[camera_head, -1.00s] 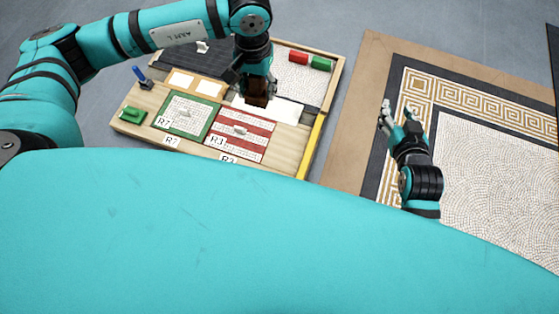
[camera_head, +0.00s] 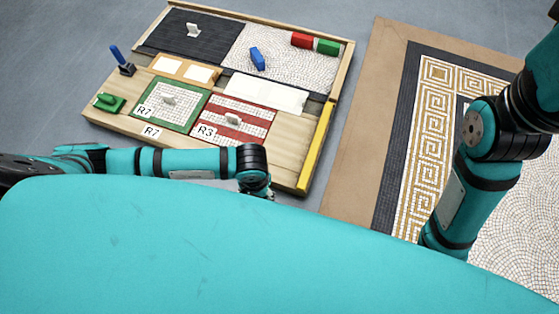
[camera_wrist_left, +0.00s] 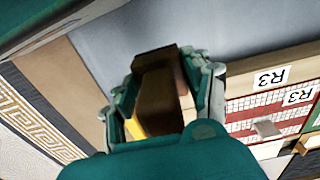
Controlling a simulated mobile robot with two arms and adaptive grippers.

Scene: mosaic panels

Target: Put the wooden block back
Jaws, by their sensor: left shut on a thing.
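My left gripper (camera_wrist_left: 168,88) is shut on a dark brown wooden block (camera_wrist_left: 160,98), seen close up in the left wrist view. In the head view the left wrist is in front of the wooden tray (camera_head: 290,165), and the gripper is mostly hidden behind my teal body. The tray holds a red-striped R3 panel (camera_head: 258,133), a green-framed R7 panel (camera_head: 185,119) and a blank white strip (camera_head: 275,96). The R3 panel also shows at the right of the wrist view (camera_wrist_left: 245,122). My right arm is at the right edge; its gripper is out of view.
Red (camera_head: 302,40), green (camera_head: 327,47) and blue (camera_head: 257,60) blocks lie in the tray's far part. A blue-handled tool (camera_head: 118,58) and a green piece (camera_head: 109,102) are at its left. A yellow bar (camera_head: 316,150) edges the right side. A patterned mosaic (camera_head: 433,130) lies to the right.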

